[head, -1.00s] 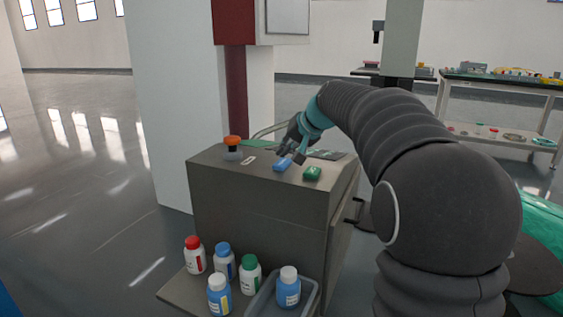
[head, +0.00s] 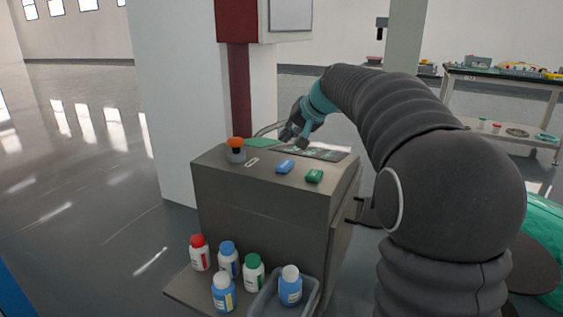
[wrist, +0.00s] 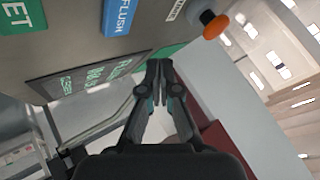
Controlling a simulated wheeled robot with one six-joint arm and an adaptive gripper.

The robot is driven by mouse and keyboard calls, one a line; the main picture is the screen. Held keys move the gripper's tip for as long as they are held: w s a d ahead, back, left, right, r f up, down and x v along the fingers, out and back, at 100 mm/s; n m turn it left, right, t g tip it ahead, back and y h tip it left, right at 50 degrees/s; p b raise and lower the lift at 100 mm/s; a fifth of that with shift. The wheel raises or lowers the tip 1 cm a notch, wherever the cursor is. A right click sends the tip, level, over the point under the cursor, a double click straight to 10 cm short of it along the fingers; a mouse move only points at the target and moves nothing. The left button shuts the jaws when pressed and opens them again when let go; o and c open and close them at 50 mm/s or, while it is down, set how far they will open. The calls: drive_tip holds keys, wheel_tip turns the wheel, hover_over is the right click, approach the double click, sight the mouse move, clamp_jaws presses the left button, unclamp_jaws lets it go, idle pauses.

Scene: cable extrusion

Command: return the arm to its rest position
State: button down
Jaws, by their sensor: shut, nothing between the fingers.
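My gripper (head: 294,137) is above the top of the grey control box (head: 262,208), behind the blue button (head: 285,167) and apart from it. In the wrist view my gripper (wrist: 159,66) has its fingertips together with nothing between them. The arm reaches in from the right in the head view, bent over the box. The blue button, marked FLUSH, also shows in the wrist view (wrist: 122,15). The green button (head: 314,176) sits to its right, and the orange knob (head: 236,143) to its left.
Several bottles, among them a red-capped one (head: 198,253), stand on the low shelf at the box's front. A blue bottle (head: 290,286) is in a grey tray (head: 262,303). A dark red post (head: 239,95) rises behind the box. A workbench (head: 505,80) stands at the far right.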

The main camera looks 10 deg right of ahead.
drive_tip(key=s+a+f+n+g+h+p, duration=0.1)
drive_tip(key=s, duration=1)
drive_tip(key=s+a+f+n+g+h+p, duration=0.1)
drive_tip(key=s+f, duration=0.1)
drive_tip(key=s, duration=1)
drive_tip(key=s+f+h, duration=0.1)
drive_tip(key=s+f, duration=0.3)
drive_tip(key=s, duration=0.4)
drive_tip(key=s+d+f+n+h+p, duration=0.1)
drive_tip(key=s+f, duration=0.4)
drive_tip(key=s, duration=0.4)
drive_tip(key=shift+d+f+h, duration=0.2)
drive_tip(key=shift+f+h, duration=0.05)
drive_tip(key=shift+h, duration=0.05)
drive_tip(key=shift+d, duration=0.15)
